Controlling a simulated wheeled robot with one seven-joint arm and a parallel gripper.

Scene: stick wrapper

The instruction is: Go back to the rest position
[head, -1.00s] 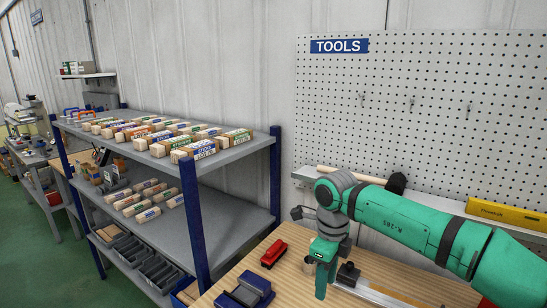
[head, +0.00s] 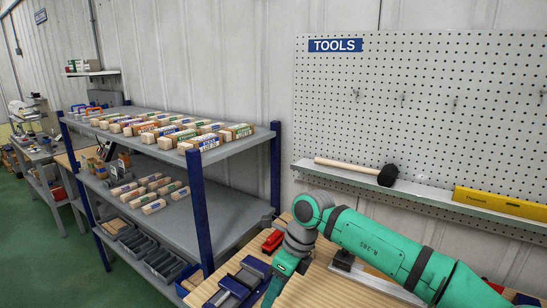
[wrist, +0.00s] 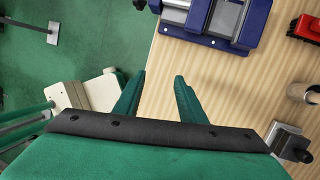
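My gripper shows in the wrist view (wrist: 160,85) with its two green fingers apart and nothing between them. It hangs over the left edge of the wooden workbench (wrist: 205,62), with green floor under the left finger. In the head view my green arm reaches in from the lower right, and my gripper (head: 272,290) points down at the bottom of the picture, near a blue vise (head: 240,282). The fingertips are cut off or unclear there.
The vise (wrist: 222,20) and a red brush (wrist: 305,27) lie on the bench. A shelf rack (head: 235,150) with several wrapped sticks (head: 205,142) stands at left. A mallet (head: 387,175) and yellow level (head: 500,203) rest on the wall ledge. Floor at left is open.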

